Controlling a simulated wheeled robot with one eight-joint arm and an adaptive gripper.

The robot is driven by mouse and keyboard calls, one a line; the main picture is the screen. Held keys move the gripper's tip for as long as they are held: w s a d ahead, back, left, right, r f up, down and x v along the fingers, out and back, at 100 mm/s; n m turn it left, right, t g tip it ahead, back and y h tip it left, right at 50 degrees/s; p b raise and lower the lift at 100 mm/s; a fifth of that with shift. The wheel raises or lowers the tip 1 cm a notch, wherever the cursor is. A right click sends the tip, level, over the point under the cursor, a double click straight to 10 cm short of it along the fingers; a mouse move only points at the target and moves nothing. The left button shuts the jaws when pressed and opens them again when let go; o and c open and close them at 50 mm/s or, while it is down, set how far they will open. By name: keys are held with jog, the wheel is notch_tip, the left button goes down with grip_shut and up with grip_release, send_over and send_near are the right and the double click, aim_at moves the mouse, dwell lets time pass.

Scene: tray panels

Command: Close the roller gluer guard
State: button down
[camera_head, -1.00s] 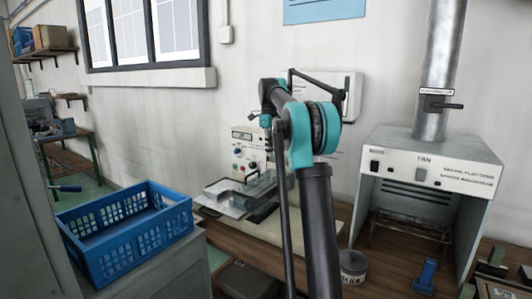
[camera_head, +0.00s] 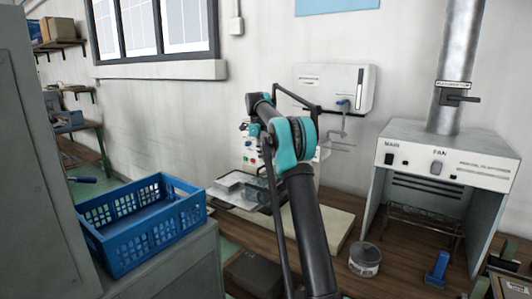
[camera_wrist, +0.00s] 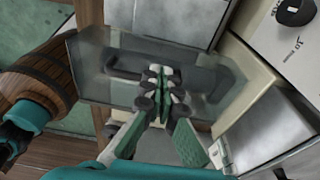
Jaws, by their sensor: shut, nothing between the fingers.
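The roller gluer (camera_head: 246,154) stands on the bench by the wall, with a light control panel; my arm hides much of it. Its guard (camera_wrist: 100,72) looks like a clear, smoky panel across the wrist view, with dark parts showing through it. In the head view the clear panel (camera_head: 252,192) is small and partly behind my arm, and I cannot tell its exact angle. My gripper (camera_wrist: 161,74) is shut and empty, its fingertips overlapping the panel in the wrist view. I cannot tell whether they touch it. In the head view my gripper is hidden behind my arm.
A blue crate (camera_head: 112,252) sits on a grey cabinet at the left. A fume hood (camera_head: 445,160) with a metal duct, a round tin (camera_head: 365,262) and a blue tool (camera_head: 437,270) are at the right. A white box (camera_head: 335,85) hangs on the wall behind my arm.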

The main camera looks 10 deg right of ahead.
jog(key=shift+w+a+f+g+h, duration=0.15)
jog(key=shift+f+g+h, duration=0.2)
jog(key=shift+f, duration=0.15)
jog(key=shift+w+a+f+g+h, duration=0.1)
jog(key=shift+f+g+h, duration=0.25)
jog(key=shift+f, duration=0.15)
jog(key=shift+w+a, duration=0.1)
